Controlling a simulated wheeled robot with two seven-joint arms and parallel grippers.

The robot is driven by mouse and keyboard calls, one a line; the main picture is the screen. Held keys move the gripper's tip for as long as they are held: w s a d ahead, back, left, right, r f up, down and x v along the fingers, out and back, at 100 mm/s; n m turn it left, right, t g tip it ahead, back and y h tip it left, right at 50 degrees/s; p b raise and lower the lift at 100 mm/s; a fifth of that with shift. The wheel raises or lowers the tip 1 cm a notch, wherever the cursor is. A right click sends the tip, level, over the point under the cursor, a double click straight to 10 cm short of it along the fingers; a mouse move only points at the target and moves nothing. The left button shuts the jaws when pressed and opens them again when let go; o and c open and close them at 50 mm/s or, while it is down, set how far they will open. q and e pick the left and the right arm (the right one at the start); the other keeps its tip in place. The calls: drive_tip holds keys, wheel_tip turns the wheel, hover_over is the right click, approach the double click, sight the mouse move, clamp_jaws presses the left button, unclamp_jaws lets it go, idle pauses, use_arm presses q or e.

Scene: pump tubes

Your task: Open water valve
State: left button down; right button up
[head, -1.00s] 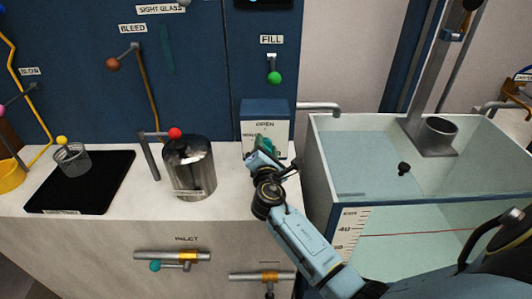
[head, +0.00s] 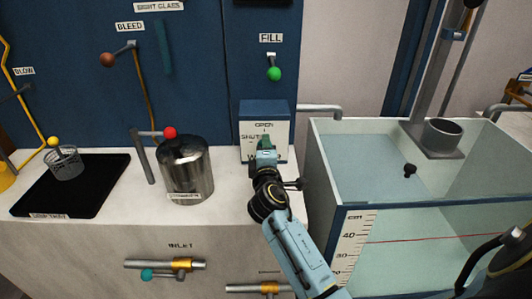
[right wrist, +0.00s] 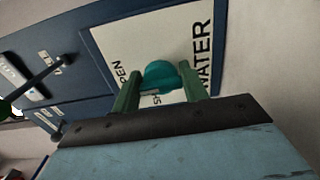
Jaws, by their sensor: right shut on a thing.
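The water valve is a teal handle (right wrist: 161,74) on a white plate (right wrist: 150,38) lettered OPEN, SHUT and WATER. The plate is on the front of a blue box (head: 264,108) on the counter, left of the glass tank. My right gripper (head: 265,143) reaches up to this plate from below. In the right wrist view its two green fingers (right wrist: 158,88) stand on either side of the teal handle, shut on it. In the head view the gripper hides most of the handle, so its exact pointing is hard to tell. My left gripper is not in view.
A metal pot (head: 186,168) stands left of my right gripper, with a red-knobbed lever (head: 169,133) beside it. The FILL lever (head: 274,72) is above the valve box. The water tank (head: 325,165) is close on the right. Pipe valves (head: 165,264) stick out below the counter.

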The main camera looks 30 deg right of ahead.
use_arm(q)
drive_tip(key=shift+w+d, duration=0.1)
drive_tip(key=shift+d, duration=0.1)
use_arm(e)
drive_tip(key=o, duration=1)
drive_tip(key=shift+s+a, duration=0.25)
drive_tip(key=shift+s, duration=0.2)
drive_tip(key=v, duration=1.1)
drive_tip(key=shift+s, duration=0.2)
drive_tip(key=shift+s+a, duration=0.3)
drive_tip(key=shift+s, duration=0.15)
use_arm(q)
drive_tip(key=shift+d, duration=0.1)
